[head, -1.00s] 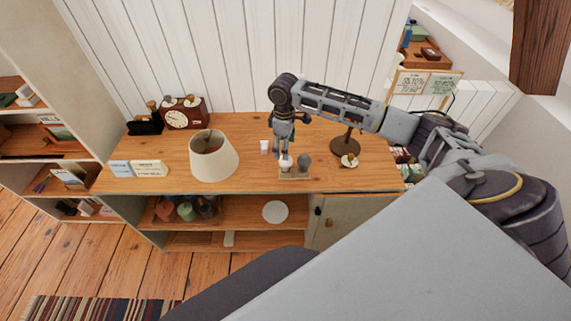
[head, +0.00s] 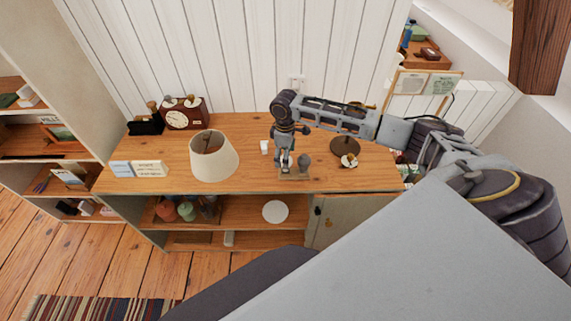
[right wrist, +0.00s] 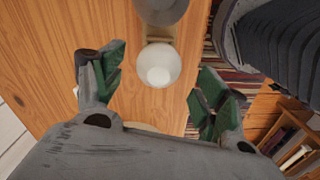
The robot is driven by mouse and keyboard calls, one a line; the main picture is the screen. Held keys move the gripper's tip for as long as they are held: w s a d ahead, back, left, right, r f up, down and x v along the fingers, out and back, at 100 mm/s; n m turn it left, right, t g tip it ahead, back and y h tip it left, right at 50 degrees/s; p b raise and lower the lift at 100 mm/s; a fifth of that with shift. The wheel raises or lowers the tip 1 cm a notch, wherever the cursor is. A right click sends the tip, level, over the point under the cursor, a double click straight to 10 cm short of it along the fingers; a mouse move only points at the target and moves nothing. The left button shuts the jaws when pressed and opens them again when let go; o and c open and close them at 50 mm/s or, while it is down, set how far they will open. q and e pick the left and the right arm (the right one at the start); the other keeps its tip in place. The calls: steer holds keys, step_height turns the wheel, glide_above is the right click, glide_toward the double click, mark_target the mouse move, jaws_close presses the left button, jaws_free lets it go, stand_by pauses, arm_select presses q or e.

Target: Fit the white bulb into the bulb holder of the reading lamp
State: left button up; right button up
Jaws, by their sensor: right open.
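The white bulb (right wrist: 158,72) stands in a small wooden stand (head: 294,177) on the cabinet top. My right gripper (right wrist: 150,88) is open, with its green-padded fingers on either side of the white bulb, apart from it. In the head view this gripper (head: 284,162) hides most of the bulb. A grey bulb (head: 304,160) stands beside it in the stand; it also shows in the right wrist view (right wrist: 160,8). The dark round base (head: 345,148) of what looks like the reading lamp is to the right; my right arm hides its upper part. My left gripper is not in view.
A cream lampshade (head: 214,158) stands left of the stand. A small white cup-like object (head: 264,147) is behind it. A small round brown-and-white object (head: 349,161) lies near the lamp base. A clock (head: 183,115) and cards (head: 149,169) are farther left.

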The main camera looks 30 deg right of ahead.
steer(key=shift+d+f, duration=0.1)
steer(key=shift+f, duration=1.55)
steer(key=c, duration=1.1)
steer(key=shift+w+r, duration=0.1)
steer(key=shift+r, duration=4.95)
